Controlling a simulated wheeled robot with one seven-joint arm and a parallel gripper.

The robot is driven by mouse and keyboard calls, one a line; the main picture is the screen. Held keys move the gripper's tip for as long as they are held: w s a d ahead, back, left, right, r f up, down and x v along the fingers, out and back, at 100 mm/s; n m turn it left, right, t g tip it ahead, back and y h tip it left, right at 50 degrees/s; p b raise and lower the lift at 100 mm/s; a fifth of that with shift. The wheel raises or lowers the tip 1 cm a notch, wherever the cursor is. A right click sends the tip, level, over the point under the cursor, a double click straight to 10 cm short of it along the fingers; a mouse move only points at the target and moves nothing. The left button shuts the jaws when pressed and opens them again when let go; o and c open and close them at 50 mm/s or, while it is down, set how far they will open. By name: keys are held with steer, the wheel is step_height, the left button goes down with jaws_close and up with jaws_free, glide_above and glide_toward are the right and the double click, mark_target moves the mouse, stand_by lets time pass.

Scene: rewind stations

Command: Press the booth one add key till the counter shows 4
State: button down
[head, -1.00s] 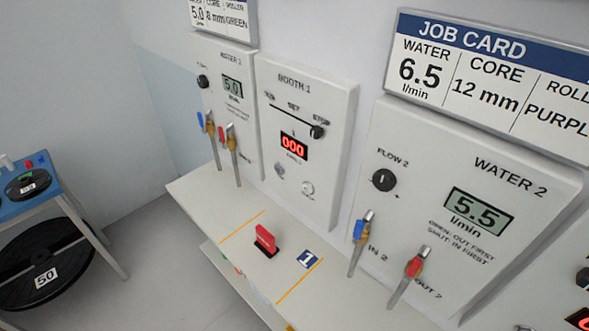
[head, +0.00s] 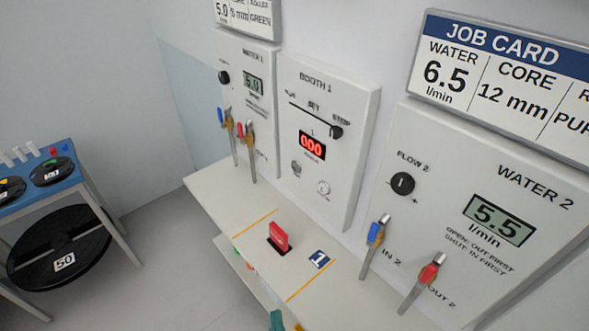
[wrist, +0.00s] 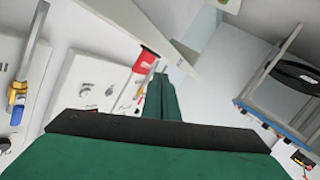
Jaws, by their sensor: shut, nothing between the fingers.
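The booth 1 panel (head: 352,125) stands on the shelf between the two water panels. Its red counter (head: 312,146) reads 000. Below the counter are a grey round key (head: 296,168) and a pale round key with a red mark (head: 323,187); their labels are too small to read. The slider knob (head: 336,132) sits at the STOP end. My gripper (head: 277,321) shows only as a green tip at the bottom edge, in front of and below the panel, apart from it. In the wrist view my green gripper (wrist: 160,88) is shut and empty.
A red block (head: 278,237) stands on the shelf (head: 215,190) between orange lines, beside a blue number 1 tag (head: 319,259). Valve levers project at water 1 (head: 238,130) and water 2 (head: 376,235). A blue-topped table (head: 70,180) with reels stands at left.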

mark_target(295, 168)
steer(key=w+a+r+n+h, duration=0.1)
steer(key=w+r, duration=0.9)
steer(key=w, duration=0.2)
steer(key=w+a+r+n+t+h, duration=0.1)
steer(key=w+r+n+h, duration=0.1)
steer(key=w+r, duration=0.8)
steer(key=w, duration=0.3)
steer(key=shift+a, duration=0.35)
steer(key=shift+d+r, duration=0.1)
steer(key=w+d, duration=0.5)
steer(key=d, duration=0.2)
steer(key=shift+w, duration=0.1)
stand_by(0.7)
steer(key=shift+w+d, duration=0.25)
steer(key=shift+d, duration=0.05)
